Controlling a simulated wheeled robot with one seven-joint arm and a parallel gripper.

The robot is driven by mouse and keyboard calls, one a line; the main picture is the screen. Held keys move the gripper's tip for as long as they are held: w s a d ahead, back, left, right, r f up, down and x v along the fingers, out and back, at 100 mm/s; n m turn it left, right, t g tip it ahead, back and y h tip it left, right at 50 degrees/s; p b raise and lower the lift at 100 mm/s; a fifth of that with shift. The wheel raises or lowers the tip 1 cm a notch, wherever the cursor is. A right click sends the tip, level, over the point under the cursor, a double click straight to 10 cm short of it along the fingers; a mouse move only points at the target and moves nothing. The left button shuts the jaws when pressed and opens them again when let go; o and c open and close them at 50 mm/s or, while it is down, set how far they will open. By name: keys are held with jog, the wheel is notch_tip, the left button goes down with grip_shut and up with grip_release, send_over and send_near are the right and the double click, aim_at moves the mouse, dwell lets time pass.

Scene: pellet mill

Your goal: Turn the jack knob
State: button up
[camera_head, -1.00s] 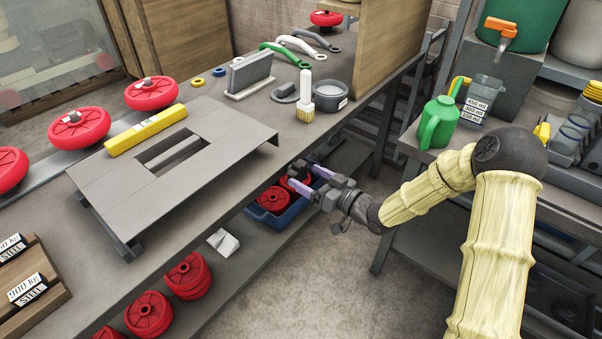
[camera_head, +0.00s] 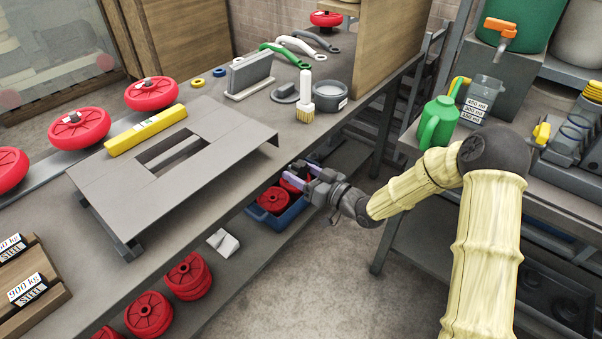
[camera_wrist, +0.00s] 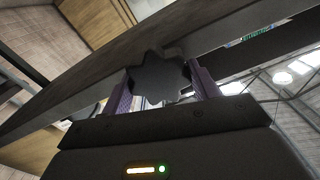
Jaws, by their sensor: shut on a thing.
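The jack knob (camera_wrist: 160,78) is a dark grey, lobed, star-shaped knob at the edge of the bench in the wrist view. My gripper (camera_wrist: 160,88) has its two purple fingers on either side of it, and it is shut on the knob. In the head view my gripper (camera_head: 297,175) reaches to the bench's front edge, below the tabletop, above a blue crate. The knob cannot be made out in the head view, where the gripper and bench edge hide it.
The blue crate (camera_head: 290,217) with red wheels stands on the lower shelf under my gripper. A grey plate stand (camera_head: 215,160) with a yellow level (camera_head: 146,130) is on the bench (camera_head: 300,135). A green watering can (camera_head: 438,122) stands on the right-hand table. Floor between is clear.

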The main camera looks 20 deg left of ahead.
jog(key=shift+s+a+f+n+b, duration=0.1)
jog(key=shift+f+n+b, duration=0.1)
jog(key=shift+n+b, duration=0.15)
jog(key=shift+f+n+b, duration=0.15)
jog(key=shift+n+b, duration=1)
jog(key=shift+b, duration=0.1)
jog(key=n+b, duration=0.3)
jog(key=b, duration=0.1)
jog(key=shift+s+f, duration=0.1)
jog(key=n+b, duration=0.3)
jog(key=b, duration=0.1)
jog(key=shift+n, duration=0.4)
jog(key=shift+r+n+b, duration=0.2)
jog(key=shift+n+b, duration=0.7)
jog(key=shift+n, duration=0.1)
jog(key=o, duration=1)
jog(key=shift+c, duration=0.2)
jog(key=shift+r, duration=0.1)
